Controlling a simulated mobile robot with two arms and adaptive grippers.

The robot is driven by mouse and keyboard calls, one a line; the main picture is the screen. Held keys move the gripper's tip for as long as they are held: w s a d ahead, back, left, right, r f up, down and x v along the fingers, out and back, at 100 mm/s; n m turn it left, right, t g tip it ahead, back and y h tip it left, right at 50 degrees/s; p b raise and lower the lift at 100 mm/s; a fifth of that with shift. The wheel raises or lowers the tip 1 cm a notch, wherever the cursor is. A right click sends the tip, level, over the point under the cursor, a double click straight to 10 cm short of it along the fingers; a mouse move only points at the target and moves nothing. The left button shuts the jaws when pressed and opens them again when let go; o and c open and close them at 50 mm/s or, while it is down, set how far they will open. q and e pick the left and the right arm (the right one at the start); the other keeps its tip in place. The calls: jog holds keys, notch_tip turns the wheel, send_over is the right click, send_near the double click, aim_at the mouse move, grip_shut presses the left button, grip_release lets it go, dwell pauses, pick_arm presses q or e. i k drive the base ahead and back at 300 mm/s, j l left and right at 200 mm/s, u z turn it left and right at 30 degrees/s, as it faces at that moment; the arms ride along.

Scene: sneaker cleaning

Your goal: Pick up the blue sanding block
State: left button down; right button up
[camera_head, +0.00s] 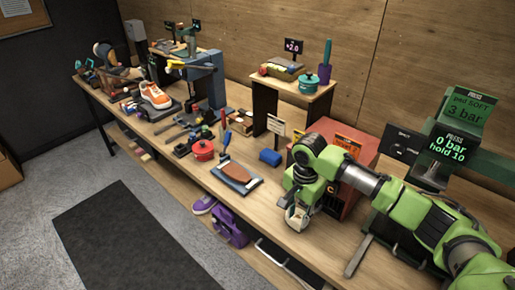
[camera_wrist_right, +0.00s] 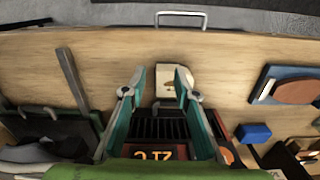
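My right gripper (camera_head: 297,222) points down over the front part of the bench, to the right of the blue block. In the wrist view its two fingers (camera_wrist_right: 161,78) are spread apart with nothing clearly held. A pale cream piece (camera_wrist_right: 176,80) shows beneath and between them. My left gripper is in neither view.
The red box (camera_head: 350,160) stands close behind my right gripper. A board with a brown sole (camera_head: 236,176), a red pot (camera_head: 203,150) and a small shelf (camera_head: 300,88) are near the block. Bare bench (camera_head: 262,205) lies left of the gripper.

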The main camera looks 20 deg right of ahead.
aim_at(272, 159)
jog(key=i+j, duration=0.15)
jog(key=i, duration=0.65)
jog(key=i+l+u, duration=0.1)
jog(key=i+l, duration=0.25)
jog(key=l, duration=0.15)
